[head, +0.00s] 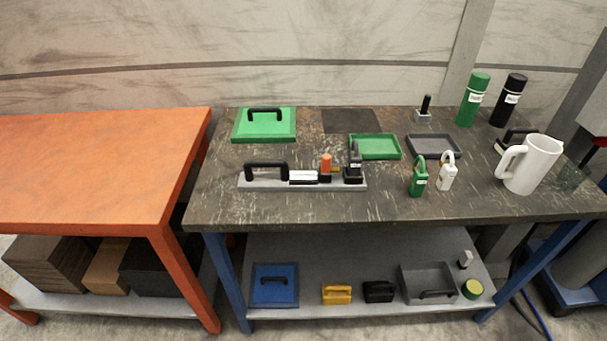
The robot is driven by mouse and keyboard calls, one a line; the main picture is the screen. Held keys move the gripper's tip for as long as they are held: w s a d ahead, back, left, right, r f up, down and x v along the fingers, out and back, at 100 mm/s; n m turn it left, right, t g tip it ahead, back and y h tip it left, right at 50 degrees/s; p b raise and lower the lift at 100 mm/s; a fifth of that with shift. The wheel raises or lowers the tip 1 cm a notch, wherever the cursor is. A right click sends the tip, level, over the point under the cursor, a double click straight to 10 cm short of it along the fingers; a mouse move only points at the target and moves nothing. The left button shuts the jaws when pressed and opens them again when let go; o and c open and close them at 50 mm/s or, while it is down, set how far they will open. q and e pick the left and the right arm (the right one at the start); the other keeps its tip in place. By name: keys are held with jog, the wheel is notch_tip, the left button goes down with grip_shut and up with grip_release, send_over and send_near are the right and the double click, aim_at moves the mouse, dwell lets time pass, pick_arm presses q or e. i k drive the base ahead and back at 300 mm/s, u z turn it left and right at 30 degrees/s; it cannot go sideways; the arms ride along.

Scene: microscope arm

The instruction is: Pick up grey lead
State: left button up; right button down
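I cannot tell for sure which object is the grey lead. Grey candidates are a small grey block with an upright black handle (423,117) at the back of the dark worktop (230,208), and a shallow grey tray (458,152) at the right of centre. A long grey base plate (258,184) with a black handle, an orange knob and other parts lies near the front left. A grey bin (415,277) with a black handle is on the lower shelf. Neither of my grippers shows in the head view.
A green lidded box (264,129), green tray (375,147), green padlock (418,181), white padlock (446,176), white jug (535,165), green bottle (470,105) and black bottle (507,104) stand on the worktop. An orange table (90,165) is at the left.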

aim_at(355, 159)
jog(key=u, duration=0.3)
jog(key=k, duration=0.4)
jog(key=u, duration=1.35)
jog(key=i, duration=0.3)
jog(key=z, duration=0.85)
jog(key=i, duration=1.05)
jog(key=z, duration=0.95)
